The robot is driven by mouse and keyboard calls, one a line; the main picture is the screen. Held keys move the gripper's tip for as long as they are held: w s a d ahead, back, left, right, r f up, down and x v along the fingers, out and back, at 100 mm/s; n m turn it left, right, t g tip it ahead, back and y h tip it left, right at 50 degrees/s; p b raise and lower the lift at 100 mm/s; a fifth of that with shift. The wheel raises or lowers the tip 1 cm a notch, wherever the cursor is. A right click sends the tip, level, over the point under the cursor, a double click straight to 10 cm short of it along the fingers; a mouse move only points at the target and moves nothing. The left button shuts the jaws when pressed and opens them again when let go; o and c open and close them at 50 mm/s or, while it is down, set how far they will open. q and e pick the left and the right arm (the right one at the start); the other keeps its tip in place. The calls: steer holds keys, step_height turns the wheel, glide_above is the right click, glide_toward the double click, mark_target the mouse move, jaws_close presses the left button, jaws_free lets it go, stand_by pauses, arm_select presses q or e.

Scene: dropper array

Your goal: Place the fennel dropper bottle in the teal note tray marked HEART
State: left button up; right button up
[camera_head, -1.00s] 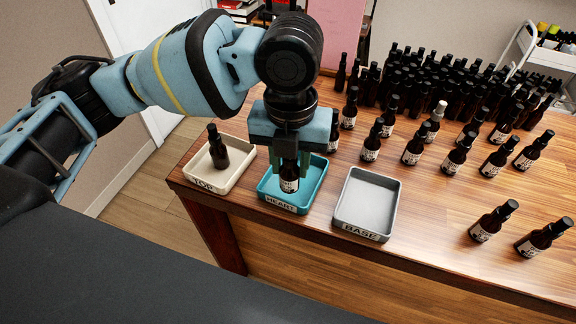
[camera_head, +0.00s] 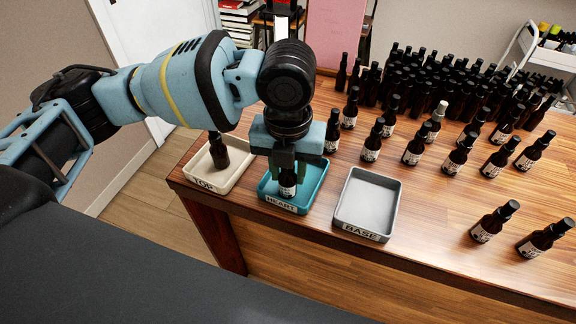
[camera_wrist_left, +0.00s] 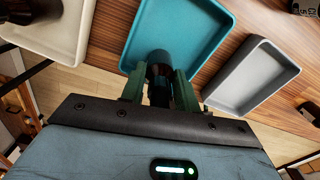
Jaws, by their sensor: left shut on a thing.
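A dark dropper bottle with a pale label (camera_head: 288,184) is upright within the teal tray marked HEART (camera_head: 271,203). I cannot read its label, nor tell whether its base touches the tray floor. My left gripper (camera_head: 288,168) is above the tray, fingers down, shut on the bottle's upper part. In the left wrist view the gripper (camera_wrist_left: 158,92) is closed on the bottle's dark top (camera_wrist_left: 160,66), with the teal tray (camera_wrist_left: 215,62) around and behind it. My right gripper is not in view.
A cream tray marked TOP (camera_head: 231,183) holds a dark bottle (camera_head: 218,150) on the left. An empty grey tray marked BASE (camera_head: 367,202) is on the right. Several labelled bottles (camera_head: 413,148) stand on the wooden table, with a dense cluster (camera_head: 440,90) behind.

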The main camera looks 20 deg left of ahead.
arm_select(q)
steer(key=o, duration=1)
steer(key=shift+r, duration=0.1)
step_height(320, 180, up, 12)
steer(key=shift+r+p, duration=0.1)
steer(key=shift+p, duration=0.35)
